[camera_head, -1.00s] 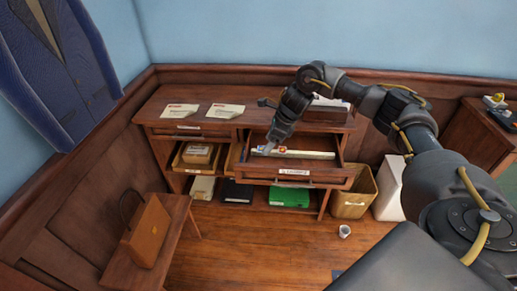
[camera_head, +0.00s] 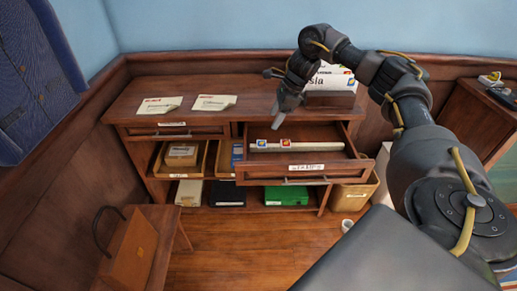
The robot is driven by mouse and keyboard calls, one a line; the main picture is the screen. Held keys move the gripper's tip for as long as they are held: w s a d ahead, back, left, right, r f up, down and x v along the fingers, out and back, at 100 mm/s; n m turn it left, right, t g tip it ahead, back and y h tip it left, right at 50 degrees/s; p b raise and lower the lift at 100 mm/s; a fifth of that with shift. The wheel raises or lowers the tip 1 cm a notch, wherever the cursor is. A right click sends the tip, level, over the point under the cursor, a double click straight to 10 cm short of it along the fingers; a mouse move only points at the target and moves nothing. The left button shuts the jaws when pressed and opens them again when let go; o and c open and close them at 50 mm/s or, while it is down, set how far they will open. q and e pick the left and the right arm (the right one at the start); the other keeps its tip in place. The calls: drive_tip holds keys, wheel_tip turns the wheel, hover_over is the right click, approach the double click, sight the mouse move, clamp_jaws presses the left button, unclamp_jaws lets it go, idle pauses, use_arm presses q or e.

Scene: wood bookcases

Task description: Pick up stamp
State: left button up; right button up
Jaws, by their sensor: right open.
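Two small stamps, one bluish (camera_head: 261,144) and one reddish-orange (camera_head: 285,143), stand along a pale strip (camera_head: 310,146) in the open upper right drawer (camera_head: 340,166) of the wood desk. My right gripper (camera_head: 276,122) is open and points down, above the back of the drawer and near the stamps. No stamp shows between its fingers, though they are small and dark here. My left gripper is out of view.
Two papers (camera_head: 160,105) (camera_head: 214,102) lie on the desk top (camera_head: 130,98). A box of white papers (camera_head: 330,84) stands behind my right arm. Trays with boxes (camera_head: 182,155) and a green case (camera_head: 287,196) sit below. A bag (camera_head: 130,245) rests on a bench at front left.

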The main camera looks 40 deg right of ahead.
drive_tip(key=b, duration=0.1)
approach(262, 143)
drive_tip(key=shift+w+a+f, duration=0.25)
drive_tip(key=shift+a+f, duration=0.3)
drive_tip(key=shift+f, duration=0.25)
drive_tip(key=shift+a+f, duration=0.1)
drive_tip(key=shift+d+x, duration=0.2)
drive_tip(key=shift+x, duration=2.45)
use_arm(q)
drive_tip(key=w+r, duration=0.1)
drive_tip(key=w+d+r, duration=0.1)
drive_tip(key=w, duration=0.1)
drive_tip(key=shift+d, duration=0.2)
use_arm(e)
drive_tip(key=shift+s, duration=0.1)
drive_tip(key=shift+c, duration=0.2)
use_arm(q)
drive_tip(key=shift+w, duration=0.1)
use_arm(e)
drive_tip(key=shift+d, duration=0.1)
drive_tip(key=c, duration=1)
